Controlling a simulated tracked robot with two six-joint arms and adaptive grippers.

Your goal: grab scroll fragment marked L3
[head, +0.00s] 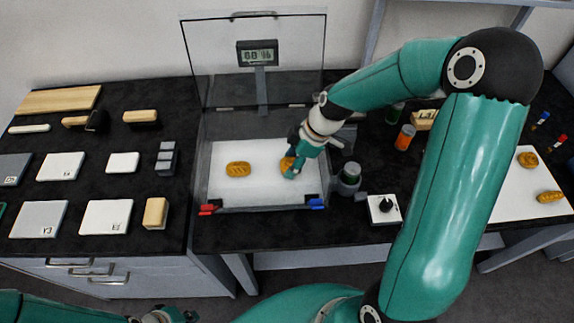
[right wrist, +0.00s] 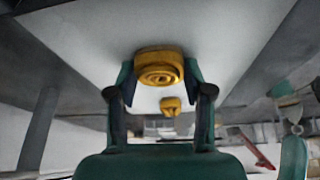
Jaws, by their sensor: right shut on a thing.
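A gilt scroll fragment (head: 287,163) is in the clear box, partly hidden by my right gripper (head: 291,172). In the right wrist view my right gripper (right wrist: 163,85) has its fingers on both sides of this gold fragment (right wrist: 158,62), which shows a spiral end. A second gilt fragment (head: 238,169) lies on the box's white floor (head: 255,190) to the left; it also shows farther off in the right wrist view (right wrist: 170,105). No L3 mark is readable on either. My left gripper (head: 165,315) shows only partly at the bottom edge; its jaws are unclear.
The clear box's lid (head: 215,60) stands open behind. A grey cylinder (head: 348,178) and a white dial box (head: 384,208) stand right of the box. Two more gilt pieces lie on a white sheet (head: 515,195) at far right. Labelled blocks and trays cover the left table.

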